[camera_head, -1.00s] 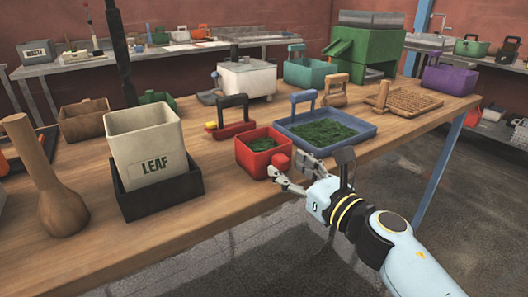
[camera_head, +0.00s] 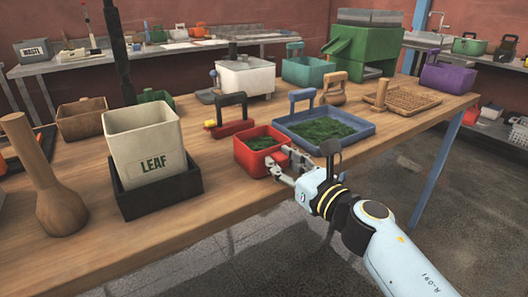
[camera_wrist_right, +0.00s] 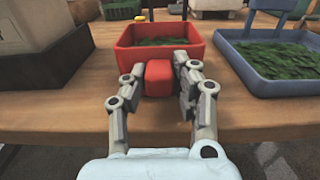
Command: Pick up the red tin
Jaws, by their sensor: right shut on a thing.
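The red tin (camera_head: 247,155) is an open square box with green leaf in it, standing on the wooden table near its front edge. A red block-shaped grip sticks out from its near side. My right gripper (camera_head: 278,164) is at that side, coming from the front right. In the right wrist view, the tin (camera_wrist_right: 125,58) is straight ahead and the gripper's fingers (camera_wrist_right: 159,82) are closed on either side of the red grip. The tin appears to rest on the table. My left gripper is not in view.
A blue tray (camera_head: 362,134) of green leaf stands close to the right of the tin. A black-handled red tool (camera_head: 232,128) lies behind it. A cream LEAF bin (camera_head: 150,145) in a black holder stands to the left, with bare wood between.

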